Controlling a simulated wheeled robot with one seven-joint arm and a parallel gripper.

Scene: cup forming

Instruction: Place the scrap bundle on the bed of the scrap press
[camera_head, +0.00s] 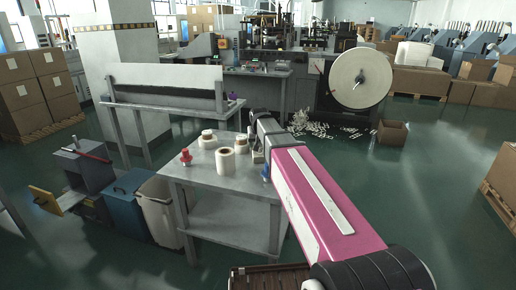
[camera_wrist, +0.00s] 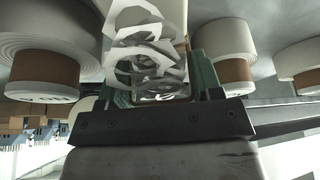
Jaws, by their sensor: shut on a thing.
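The scrap bundle (camera_wrist: 150,48), a tangle of white and grey strips, is between the green-padded fingers of my gripper (camera_wrist: 162,88) in the wrist view. The fingers are shut on it. In the head view my pink arm reaches over the right side of a grey metal table, and I cannot make out the fingers or the bundle there. A grey boxy machine with a red lever (camera_head: 88,168) stands on the floor at the left; it appears to be the scrap press. Its bed is hard to make out. My gripper is well to the right of it.
The grey table (camera_head: 205,176) carries several paper rolls (camera_head: 226,161) and a red-topped item (camera_head: 185,156). A blue bin (camera_head: 127,196) and a pale bin (camera_head: 157,211) stand between the table and the boxy machine. A longer table stands behind. Open floor lies at the right.

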